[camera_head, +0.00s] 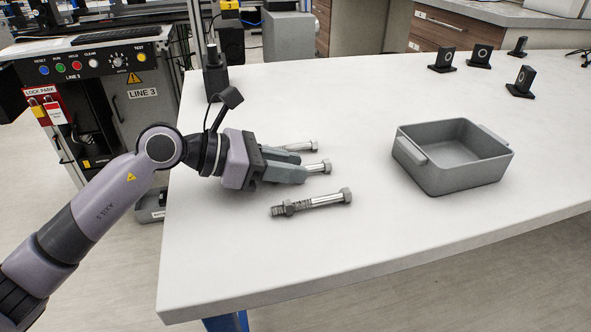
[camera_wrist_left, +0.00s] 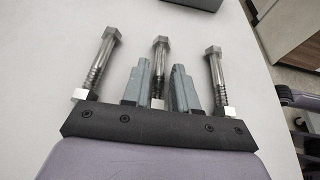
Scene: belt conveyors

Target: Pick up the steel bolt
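Three steel bolts lie on the white table. The middle bolt (camera_head: 318,167) has its head sticking out past my left gripper's fingertips; in the left wrist view this bolt (camera_wrist_left: 159,65) lies between the two fingers. My left gripper (camera_head: 302,170) is low over the table, and its fingers are apart, with narrow gaps beside the bolt shank in the wrist view (camera_wrist_left: 161,78). The near bolt (camera_head: 315,203) lies clear of the gripper, also at right in the wrist view (camera_wrist_left: 219,80). The far bolt (camera_head: 302,147) is partly hidden behind the fingers. My right gripper is not in view.
A grey open bin (camera_head: 430,178) stands on the table to the right, empty as far as I see. Several small black stands (camera_head: 520,82) are at the back right. A control cabinet (camera_head: 135,110) stands beyond the left table edge. The table (camera_head: 380,230) is clear between bolts and bin.

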